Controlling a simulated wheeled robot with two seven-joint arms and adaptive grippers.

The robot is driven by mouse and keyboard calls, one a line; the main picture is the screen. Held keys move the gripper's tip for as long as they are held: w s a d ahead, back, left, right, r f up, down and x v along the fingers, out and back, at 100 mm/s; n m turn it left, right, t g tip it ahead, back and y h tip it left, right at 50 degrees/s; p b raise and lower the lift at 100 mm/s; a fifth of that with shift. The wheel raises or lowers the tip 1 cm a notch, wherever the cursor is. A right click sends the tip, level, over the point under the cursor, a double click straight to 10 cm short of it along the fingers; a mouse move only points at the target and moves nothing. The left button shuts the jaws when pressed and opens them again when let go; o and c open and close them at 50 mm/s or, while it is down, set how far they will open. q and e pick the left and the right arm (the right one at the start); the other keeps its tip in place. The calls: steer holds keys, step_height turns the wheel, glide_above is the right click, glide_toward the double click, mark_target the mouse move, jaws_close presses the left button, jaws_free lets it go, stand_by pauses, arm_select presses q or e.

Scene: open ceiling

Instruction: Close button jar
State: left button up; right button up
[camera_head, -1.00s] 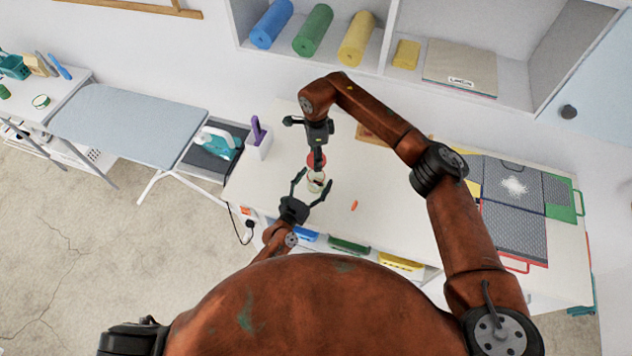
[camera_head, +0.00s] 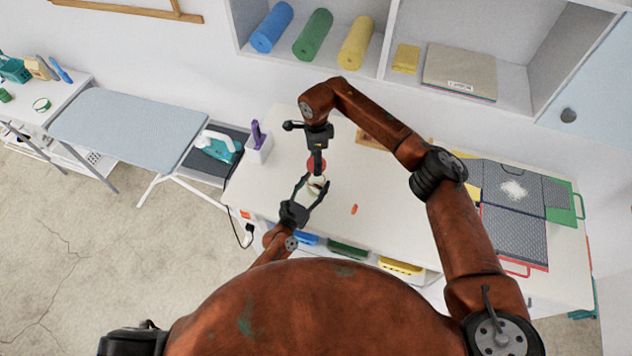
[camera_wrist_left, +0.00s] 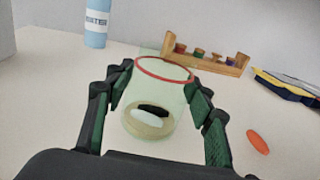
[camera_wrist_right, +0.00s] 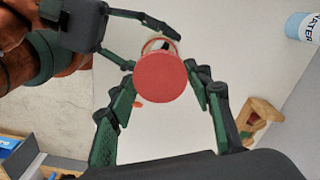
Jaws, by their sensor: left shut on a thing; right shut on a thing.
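The clear jar (camera_head: 317,187) stands on the white table. In the left wrist view the jar (camera_wrist_left: 150,100) has a red ring at its mouth and black and pale buttons (camera_wrist_left: 150,115) at its bottom. My left gripper (camera_head: 315,181) is shut on the jar, one finger on each side. My right gripper (camera_head: 318,158) is shut on the round red lid (camera_head: 316,165). In the right wrist view the lid (camera_wrist_right: 161,78) hides part of the jar (camera_wrist_right: 160,46); the jar's mouth looks uncovered in the left wrist view. An orange oval piece (camera_head: 354,209) lies on the table.
A white holder with a purple item (camera_head: 258,147) stands at the table's left. A wooden rack (camera_wrist_left: 200,60) with coloured pieces and a blue-white bottle (camera_wrist_left: 97,22) stand behind the jar. Dark mesh mats (camera_head: 515,235) lie at the right.

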steer(key=shift+f, duration=2.4)
steer(key=shift+f, duration=0.85)
steer(key=shift+f, duration=0.6)
